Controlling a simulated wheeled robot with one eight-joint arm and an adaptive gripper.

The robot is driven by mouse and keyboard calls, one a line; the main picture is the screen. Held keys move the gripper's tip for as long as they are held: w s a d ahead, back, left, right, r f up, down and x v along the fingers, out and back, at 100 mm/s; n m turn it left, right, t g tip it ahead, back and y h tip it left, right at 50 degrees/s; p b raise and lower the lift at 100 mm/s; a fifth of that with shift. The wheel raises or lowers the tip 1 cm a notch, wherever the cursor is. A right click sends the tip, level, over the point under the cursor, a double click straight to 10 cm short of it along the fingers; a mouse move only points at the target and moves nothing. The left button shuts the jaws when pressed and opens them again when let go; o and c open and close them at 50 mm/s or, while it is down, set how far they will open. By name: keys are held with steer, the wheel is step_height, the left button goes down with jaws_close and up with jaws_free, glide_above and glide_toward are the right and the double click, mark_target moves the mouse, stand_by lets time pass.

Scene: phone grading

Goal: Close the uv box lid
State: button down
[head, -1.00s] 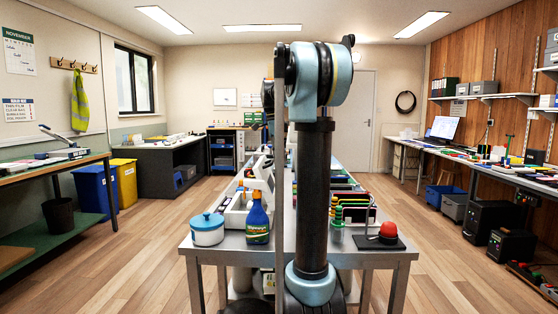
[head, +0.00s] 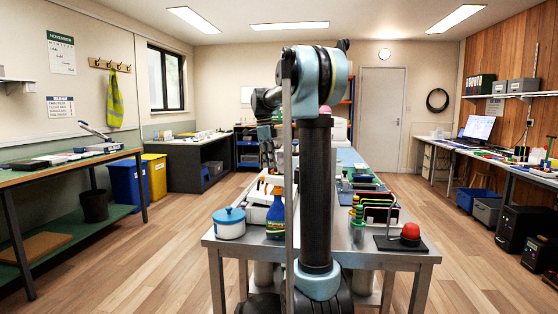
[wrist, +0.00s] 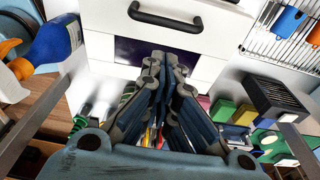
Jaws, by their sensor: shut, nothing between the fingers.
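In the wrist view a white box with a black bar handle (wrist: 165,20) on its upper panel stands just beyond my fingers; I take it for the UV box. A dark purple area (wrist: 128,47) shows below the handle panel; whether it is an opening or a window I cannot tell. My gripper (wrist: 166,66) is shut and empty, its fingertips in front of the dark area; contact cannot be made out. In the head view my column and arm hide much of the table's middle, and the box's lid cannot be made out there.
A blue spray bottle (head: 275,214) and a blue-lidded white pot (head: 229,223) stand at the table's near left. A red button on a black base (head: 410,232) is at the near right. In the wrist view a black slotted box (wrist: 275,97) and a wire rack (wrist: 262,45) lie to the right.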

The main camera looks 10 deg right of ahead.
steer(key=a+f, duration=0.1)
steer(key=w+a+f, duration=0.1)
steer(key=a+f, duration=0.2)
steer(key=f, duration=0.1)
steer(key=shift+w+a+f, duration=0.1)
steer(key=shift+w+a, duration=0.2)
steer(key=shift+w, duration=0.05)
steer(key=shift+w+a+f, duration=0.15)
steer(key=shift+a+f, duration=0.25)
steer(key=shift+f, duration=0.35)
steer(key=shift+a, duration=0.1)
